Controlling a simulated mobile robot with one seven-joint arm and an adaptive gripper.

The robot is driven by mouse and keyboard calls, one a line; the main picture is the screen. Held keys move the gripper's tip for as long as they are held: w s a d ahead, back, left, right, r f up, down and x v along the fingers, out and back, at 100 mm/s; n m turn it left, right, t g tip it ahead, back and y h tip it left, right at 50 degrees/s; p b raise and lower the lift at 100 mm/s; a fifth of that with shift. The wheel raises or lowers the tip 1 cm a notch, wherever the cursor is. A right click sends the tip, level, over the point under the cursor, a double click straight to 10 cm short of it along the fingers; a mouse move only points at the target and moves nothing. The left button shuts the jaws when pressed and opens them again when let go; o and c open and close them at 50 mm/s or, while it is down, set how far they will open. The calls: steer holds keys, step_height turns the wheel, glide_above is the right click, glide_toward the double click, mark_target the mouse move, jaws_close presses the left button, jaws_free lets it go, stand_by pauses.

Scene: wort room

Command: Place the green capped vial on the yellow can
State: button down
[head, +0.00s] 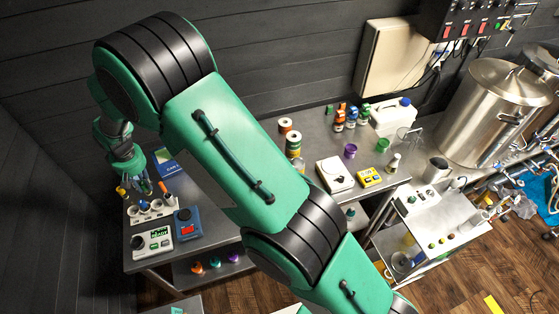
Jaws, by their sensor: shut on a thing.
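A small orange-topped thing (163,188) and a yellow one (121,191) are close to the gripper.
A scale with a green display (152,243) and a blue device (187,224) stand in front of the holders. Another can (285,126), a white scale (335,174), a yellow device (370,178) and several capped bottles (352,117) crowd the right bench. My arm crosses the middle.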

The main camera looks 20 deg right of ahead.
mark_target(143, 183)
step_height(143, 183, up, 10)
steer(key=d+r+m, duration=0.2)
steer(key=d+m, duration=0.1)
steer(key=d, duration=2.1)
steer(key=s+d+m+b, duration=0.15)
steer(key=s+d, duration=0.25)
steer(key=d, duration=0.5)
steer(key=s+d+m, duration=0.2)
steer(key=s+d, duration=0.1)
steer(key=d, duration=0.6)
steer(key=s+d+f+m+h+b, duration=0.1)
steer(key=s+d+f+m, duration=0.15)
steer(key=s+d, duration=1.15)
steer(key=shift+w+f, duration=0.2)
steer(key=shift+f, duration=1.95)
steer(key=shift+w+d, duration=0.1)
steer(key=shift+w, duration=0.1)
steer(key=w+d+f, duration=0.1)
steer(key=w+d, duration=0.1)
steer(key=w, duration=1.3)
steer(key=shift+w+d+f+p, duration=0.25)
steer(key=shift+d+p, duration=0.05)
steer(key=shift+d, duration=0.05)
